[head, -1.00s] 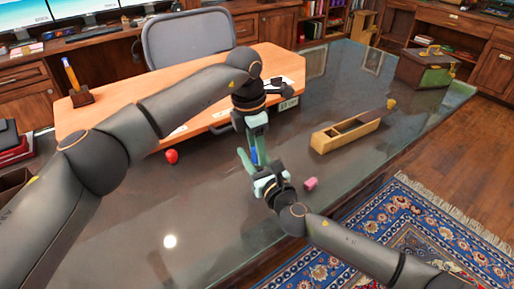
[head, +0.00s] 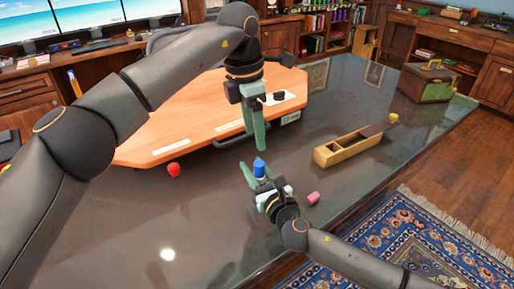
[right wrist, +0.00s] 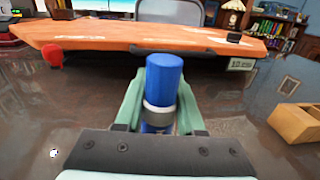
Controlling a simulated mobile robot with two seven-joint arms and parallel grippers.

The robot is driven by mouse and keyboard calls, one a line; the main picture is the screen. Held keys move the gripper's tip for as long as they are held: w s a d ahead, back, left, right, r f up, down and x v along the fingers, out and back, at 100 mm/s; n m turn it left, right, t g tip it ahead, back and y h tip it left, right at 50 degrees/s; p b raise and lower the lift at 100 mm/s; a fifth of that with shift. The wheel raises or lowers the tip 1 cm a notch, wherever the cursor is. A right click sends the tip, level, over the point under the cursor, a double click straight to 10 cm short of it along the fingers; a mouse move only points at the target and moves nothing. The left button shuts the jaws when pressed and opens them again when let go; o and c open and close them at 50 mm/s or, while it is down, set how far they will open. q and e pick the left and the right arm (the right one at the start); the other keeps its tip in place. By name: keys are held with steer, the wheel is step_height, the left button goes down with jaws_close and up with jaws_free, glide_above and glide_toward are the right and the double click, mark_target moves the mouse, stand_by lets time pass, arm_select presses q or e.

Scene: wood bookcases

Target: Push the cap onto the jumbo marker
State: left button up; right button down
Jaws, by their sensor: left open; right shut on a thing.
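My right gripper (head: 258,180) is shut on the jumbo marker (right wrist: 156,127), which stands upright between its green fingers. The blue cap (right wrist: 164,80) sits on the marker's upper end, above a pale grey band; it also shows in the head view (head: 259,167). I cannot tell whether the cap is fully seated. My left gripper (head: 257,138) is open and empty, its green fingers pointing down. In the head view it is just above the cap, with a small gap between them. The marker's lower part is hidden by my right gripper.
A red object (head: 173,170) lies at left. An orange-brown raised board (head: 190,125) is behind. A green-and-brown chest (head: 425,84) stands at the far right.

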steer(key=shift+c, duration=2.2)
jaws_free()
arm_select(q)
step_height(320, 180, up, 2)
steer(key=shift+a, duration=0.1)
steer(key=shift+r+p, duration=0.75)
steer(key=shift+r, duration=0.05)
arm_select(e)
steer(key=v, duration=1.2)
steer(key=shift+s+d, duration=0.1)
steer(key=shift+s, duration=0.15)
arm_select(q)
steer(key=shift+s, duration=0.1)
arm_select(e)
steer(key=shift+s, duration=0.1)
